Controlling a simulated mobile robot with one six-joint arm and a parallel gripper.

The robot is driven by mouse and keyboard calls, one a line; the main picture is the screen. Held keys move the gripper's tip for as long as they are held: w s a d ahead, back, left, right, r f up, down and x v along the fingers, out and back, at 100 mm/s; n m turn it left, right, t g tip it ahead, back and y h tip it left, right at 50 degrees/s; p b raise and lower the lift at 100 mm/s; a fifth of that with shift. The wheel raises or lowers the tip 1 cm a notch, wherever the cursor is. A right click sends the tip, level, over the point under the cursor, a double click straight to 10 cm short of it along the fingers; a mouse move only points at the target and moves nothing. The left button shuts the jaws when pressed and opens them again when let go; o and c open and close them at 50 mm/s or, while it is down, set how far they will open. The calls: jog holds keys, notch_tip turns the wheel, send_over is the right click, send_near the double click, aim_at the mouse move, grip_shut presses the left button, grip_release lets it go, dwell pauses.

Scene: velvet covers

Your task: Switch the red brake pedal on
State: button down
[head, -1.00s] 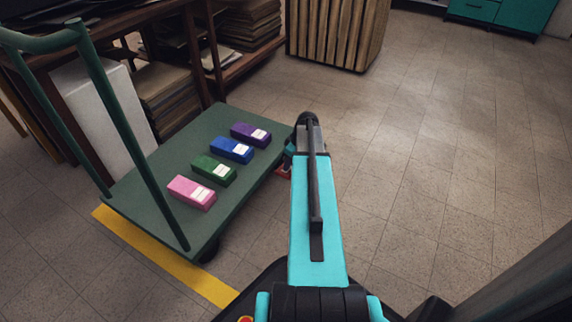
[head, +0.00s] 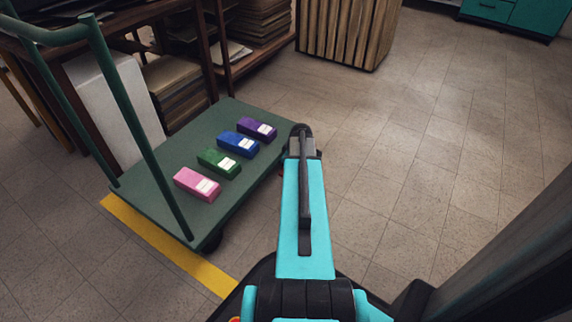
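The green platform cart (head: 150,194) stands left of my turquoise arm, with its tall green push handle at its left end.
Pink (head: 197,184), green (head: 219,164), blue (head: 238,144) and purple (head: 257,129) boxes lie on the cart. A yellow floor stripe (head: 170,247) runs along its near side. Shelving stands behind, a slatted wooden crate (head: 347,32) at the back. Floor to the right is clear.

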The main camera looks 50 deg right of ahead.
jog(key=shift+s+a+f+p, duration=0.15)
jog(key=shift+f+p, duration=0.25)
jog(key=shift+f, duration=0.15)
jog(key=shift+r, duration=0.2)
jog(key=shift+a+r+p, duration=0.25)
jog(key=shift+r+p, duration=0.5)
jog(key=shift+r, duration=0.1)
jog(key=a+p+v, duration=0.1)
jog(key=p+v, duration=0.4)
jog(key=v, duration=0.6)
jog(key=shift+a+r, duration=0.25)
jog(key=shift+a, duration=0.15)
jog(key=shift+a, duration=0.1)
